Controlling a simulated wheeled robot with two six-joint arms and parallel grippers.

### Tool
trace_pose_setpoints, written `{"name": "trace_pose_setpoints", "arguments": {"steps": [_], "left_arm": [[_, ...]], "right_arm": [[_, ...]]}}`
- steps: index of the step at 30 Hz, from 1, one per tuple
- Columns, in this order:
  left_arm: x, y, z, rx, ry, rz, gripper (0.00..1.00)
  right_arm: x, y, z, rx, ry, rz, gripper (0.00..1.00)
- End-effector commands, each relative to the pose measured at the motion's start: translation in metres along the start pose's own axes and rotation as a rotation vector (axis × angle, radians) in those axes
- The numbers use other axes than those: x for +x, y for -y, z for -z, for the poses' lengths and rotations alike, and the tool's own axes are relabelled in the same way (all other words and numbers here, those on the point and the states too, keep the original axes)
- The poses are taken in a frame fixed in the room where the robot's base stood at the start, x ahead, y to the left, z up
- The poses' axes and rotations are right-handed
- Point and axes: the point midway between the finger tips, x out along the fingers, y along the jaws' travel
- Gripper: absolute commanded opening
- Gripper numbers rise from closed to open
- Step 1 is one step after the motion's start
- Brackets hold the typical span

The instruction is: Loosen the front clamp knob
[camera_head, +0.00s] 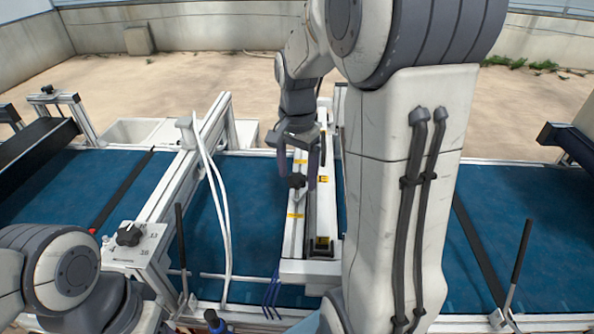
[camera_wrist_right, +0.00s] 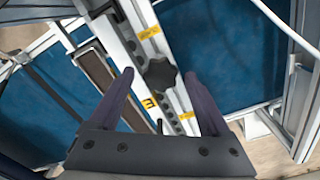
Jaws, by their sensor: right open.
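A black star-shaped clamp knob (camera_head: 296,181) sits on a pale metal rail (camera_head: 292,228) with yellow labels, above the blue belt. In the right wrist view the knob (camera_wrist_right: 160,74) lies between the fingertips. My right gripper (camera_head: 298,178) is open, pointing down over the rail, with one purple finger on each side of the knob. The right wrist view shows the gripper (camera_wrist_right: 159,76) with a gap between each finger and the knob. I cannot tell how deep the fingers reach. My left gripper is out of view.
A white control box with a black dial (camera_head: 128,235) stands at the left. White cables (camera_head: 215,190) hang beside the left frame. Black levers (camera_head: 520,250) rise along the front edge. Blue belt (camera_head: 250,190) surrounds the rail.

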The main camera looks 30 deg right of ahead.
Motion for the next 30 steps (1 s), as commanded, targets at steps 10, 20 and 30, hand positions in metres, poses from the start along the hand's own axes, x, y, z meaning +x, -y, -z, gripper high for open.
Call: {"name": "trace_pose_setpoints", "arguments": {"steps": [10,20,30], "left_arm": [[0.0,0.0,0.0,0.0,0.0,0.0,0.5],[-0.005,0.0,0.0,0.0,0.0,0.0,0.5],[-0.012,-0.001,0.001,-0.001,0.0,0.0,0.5]], "right_arm": [[-0.001,0.0,0.0,-0.002,0.0,0.0,0.0],[-0.002,0.0,0.0,-0.106,-0.001,0.0,0.0],[-0.002,0.001,0.0,-0.34,-0.001,0.0,0.0]]}}
